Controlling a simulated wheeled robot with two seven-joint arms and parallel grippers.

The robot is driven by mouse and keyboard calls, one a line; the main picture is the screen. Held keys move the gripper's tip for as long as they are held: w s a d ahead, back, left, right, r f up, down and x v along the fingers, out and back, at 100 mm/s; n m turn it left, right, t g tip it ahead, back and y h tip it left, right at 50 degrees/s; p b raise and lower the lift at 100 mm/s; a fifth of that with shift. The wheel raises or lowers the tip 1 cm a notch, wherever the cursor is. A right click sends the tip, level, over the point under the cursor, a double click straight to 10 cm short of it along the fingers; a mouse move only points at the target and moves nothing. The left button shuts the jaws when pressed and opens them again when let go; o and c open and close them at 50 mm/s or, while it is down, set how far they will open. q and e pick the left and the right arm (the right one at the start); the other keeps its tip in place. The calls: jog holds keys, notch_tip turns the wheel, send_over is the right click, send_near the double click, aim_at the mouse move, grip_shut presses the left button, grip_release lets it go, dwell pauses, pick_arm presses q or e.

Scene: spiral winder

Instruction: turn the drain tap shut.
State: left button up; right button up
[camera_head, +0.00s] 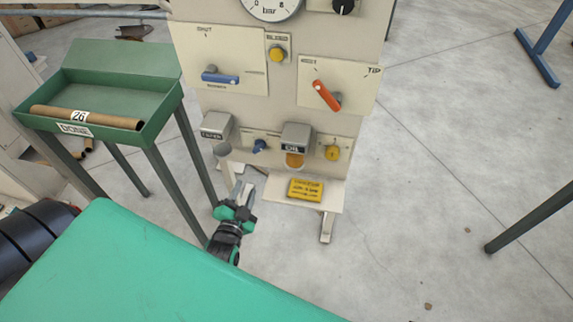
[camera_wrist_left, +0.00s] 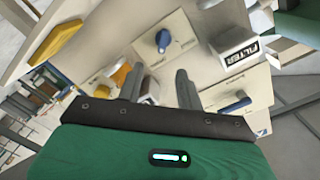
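A small blue tap (camera_head: 259,145) sits on a cream plate low on the machine panel, between the FILTER box (camera_head: 215,126) and the OIL box (camera_head: 296,138). I take it for the drain tap, but its label is not readable. It also shows in the left wrist view (camera_wrist_left: 163,40), beyond the fingertips. I cannot tell whether it is open or shut. My left gripper (camera_head: 241,192) is below and slightly left of the tap, fingers apart and empty. In the left wrist view its fingers (camera_wrist_left: 157,82) point toward the panel, not touching the tap. My right gripper is not in view.
Above are a blue lever (camera_head: 220,77), a red lever (camera_head: 326,95) and a yellow button (camera_head: 277,54). A yellow knob (camera_head: 332,152) is to the right, and a yellow sign (camera_head: 306,189) lies below. A green tray (camera_head: 120,90) on legs stands left.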

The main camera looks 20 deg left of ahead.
pick_arm(q)
send_near(259, 151)
jog(key=x, duration=0.7)
jog(key=shift+w+a+r+b, duration=0.1)
jog(key=shift+w+b, duration=0.15)
jog(key=shift+b, duration=0.1)
jog(key=shift+w+a, duration=0.1)
jog(key=shift+w, duration=0.25)
grip_shut()
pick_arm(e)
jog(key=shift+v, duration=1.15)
